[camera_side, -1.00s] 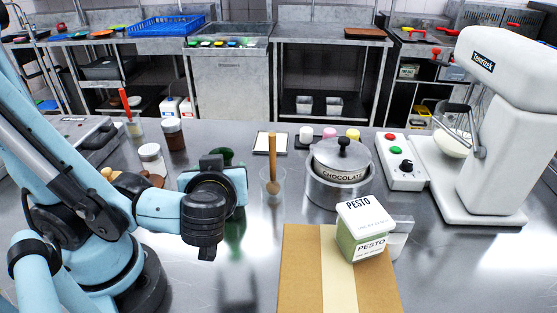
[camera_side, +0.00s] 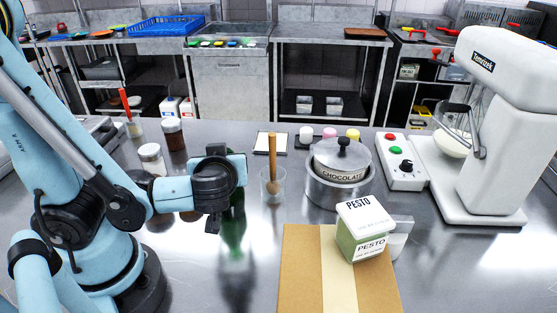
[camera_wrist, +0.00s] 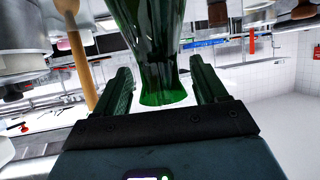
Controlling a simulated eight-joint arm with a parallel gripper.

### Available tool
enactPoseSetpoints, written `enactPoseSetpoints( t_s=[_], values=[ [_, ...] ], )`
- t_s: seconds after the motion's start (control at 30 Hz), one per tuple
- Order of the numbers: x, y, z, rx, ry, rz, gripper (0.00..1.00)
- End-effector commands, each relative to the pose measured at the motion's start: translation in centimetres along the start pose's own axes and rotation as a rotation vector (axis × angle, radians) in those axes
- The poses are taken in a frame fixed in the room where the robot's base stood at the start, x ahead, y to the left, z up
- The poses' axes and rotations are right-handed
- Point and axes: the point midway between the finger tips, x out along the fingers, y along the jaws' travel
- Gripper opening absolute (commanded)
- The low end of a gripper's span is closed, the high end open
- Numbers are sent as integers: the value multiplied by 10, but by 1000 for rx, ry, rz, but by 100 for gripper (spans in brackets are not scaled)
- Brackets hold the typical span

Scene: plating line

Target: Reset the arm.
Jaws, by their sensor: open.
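My gripper (camera_wrist: 160,72) shows in the wrist view with its two dark fingers spread apart. A green glass bottle (camera_wrist: 162,45) shows in the gap between them, with a bright green round end towards the palm. Whether it stands between the fingers or beyond them I cannot tell, and no finger is seen pressing on it. In the side view my black wrist (camera_side: 216,185) is low over the left middle of the table, and the fingers are hidden. The green bottle (camera_side: 235,212) shows only partly there, behind and below the wrist.
A glass with a wooden stick (camera_side: 271,188) stands just right of my wrist. Jars (camera_side: 152,160) stand behind my arm.

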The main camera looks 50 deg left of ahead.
Motion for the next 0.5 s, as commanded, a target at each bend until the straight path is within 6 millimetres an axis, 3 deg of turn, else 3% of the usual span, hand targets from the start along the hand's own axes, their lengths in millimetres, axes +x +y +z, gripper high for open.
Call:
enactPoseSetpoints(
  t_s=[0.5],
  values=[
    [-12,0,-25,0,0,0,72]
  ],
)
